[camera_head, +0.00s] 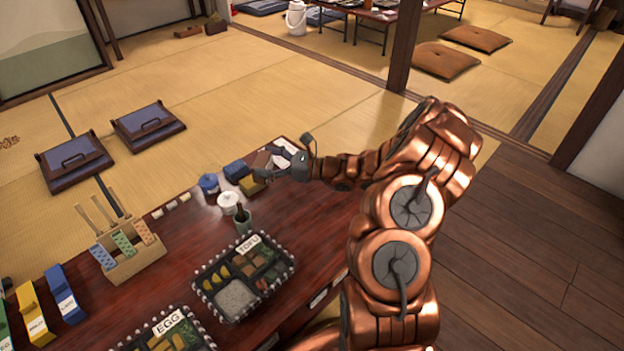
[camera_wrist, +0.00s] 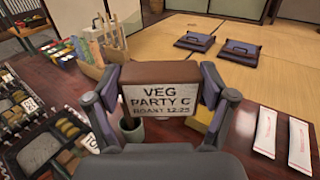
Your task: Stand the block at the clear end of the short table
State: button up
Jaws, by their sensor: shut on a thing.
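A brown wooden block with a white label reading "VEG PARTY C ROAST 12:25" (camera_wrist: 160,98) is between the fingers of my gripper (camera_wrist: 165,100) in the wrist view. The fingers are shut on its sides and its label faces the camera. In the head view my gripper (camera_head: 278,165) is over the far right part of the dark red table (camera_head: 180,255); I cannot make out the block clearly there. Whether the block touches the table is hidden.
White paper packets (camera_wrist: 299,143) lie right of the block in the wrist view. A blue box (camera_head: 237,170), a yellow box (camera_head: 252,186), lidded pots (camera_head: 228,203) and a green cup (camera_head: 243,221) stand left of my gripper. Bento trays (camera_head: 240,285) and a wooden rack (camera_head: 125,262) occupy the table farther left.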

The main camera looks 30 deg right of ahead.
jog(key=s+d+f+m+t+h, duration=0.25)
jog(key=s+d+f, duration=0.35)
jog(key=d+f, duration=0.5)
jog(key=w+d+f+b, duration=0.1)
jog(key=w+d, duration=0.2)
jog(key=w+d+f+b, duration=0.1)
jog(key=w+d, duration=0.1)
jog(key=w, duration=0.2)
jog(key=w+d+f+b, duration=0.1)
jog(key=w+d, duration=0.2)
jog(key=w, duration=0.1)
jog(key=shift+w+d, duration=0.2)
jog(key=shift+d, duration=0.15)
jog(key=shift+w+d+f, duration=0.1)
jog(key=shift+f, duration=0.15)
jog(key=shift+f+b, duration=0.95)
jog(key=shift+f, duration=0.6)
jog(key=shift+f, duration=0.1)
jog(key=o, duration=1)
